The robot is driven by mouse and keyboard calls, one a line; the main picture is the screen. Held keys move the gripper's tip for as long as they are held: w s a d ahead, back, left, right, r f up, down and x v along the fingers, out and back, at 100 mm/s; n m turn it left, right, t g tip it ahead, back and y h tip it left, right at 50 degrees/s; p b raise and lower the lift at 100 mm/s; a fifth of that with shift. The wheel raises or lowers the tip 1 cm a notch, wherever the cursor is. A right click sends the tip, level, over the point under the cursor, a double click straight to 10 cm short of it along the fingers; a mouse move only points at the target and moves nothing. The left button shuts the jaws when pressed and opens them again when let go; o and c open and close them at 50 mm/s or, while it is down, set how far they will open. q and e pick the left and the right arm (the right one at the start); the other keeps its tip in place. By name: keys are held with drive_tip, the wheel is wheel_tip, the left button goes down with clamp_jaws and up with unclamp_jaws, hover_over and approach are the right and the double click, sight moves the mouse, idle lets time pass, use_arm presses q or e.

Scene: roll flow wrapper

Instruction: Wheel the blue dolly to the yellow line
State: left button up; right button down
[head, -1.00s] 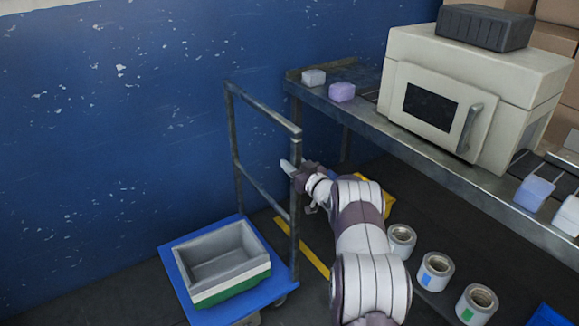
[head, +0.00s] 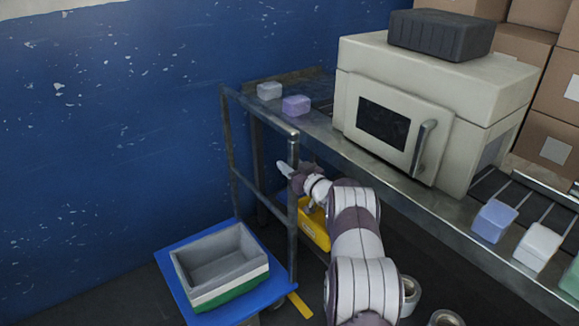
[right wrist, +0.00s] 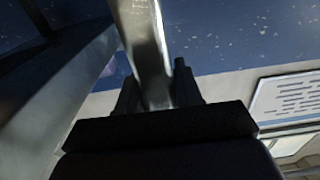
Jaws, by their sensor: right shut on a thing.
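The blue dolly (head: 168,262) stands at the lower left in the head view, with a grey metal push frame (head: 228,142) rising at its far and right side. Stacked bins, grey on top with white and green below (head: 222,262), sit on its deck. My right gripper (head: 291,172) is shut on the right upright of the frame; the right wrist view shows the metal bar (right wrist: 148,50) between its fingers. The yellow line (head: 300,304) shows as a short piece on the floor just right of the dolly; the rest is hidden. My left gripper is not in view.
A metal conveyor table (head: 420,205) with a cream wrapping machine (head: 425,100) runs along the right, close to the dolly frame. A yellow item (head: 314,228) is under it. Rolls (head: 410,292) stand on the floor at the lower right. A blue wall (head: 110,140) bounds the left.

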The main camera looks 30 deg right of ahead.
drive_tip(key=shift+d+r, duration=0.2)
drive_tip(key=shift+d, duration=0.05)
drive_tip(key=c, duration=0.8)
unclamp_jaws()
drive_tip(key=shift+c, duration=0.2)
drive_tip(key=shift+d+f, duration=0.15)
drive_tip(key=shift+f, duration=0.05)
drive_tip(key=shift+s, duration=0.25)
drive_tip(key=s+p, duration=0.2)
drive_tip(key=s, duration=1)
drive_tip(key=shift+d, duration=0.15)
drive_tip(key=shift+s, duration=0.1)
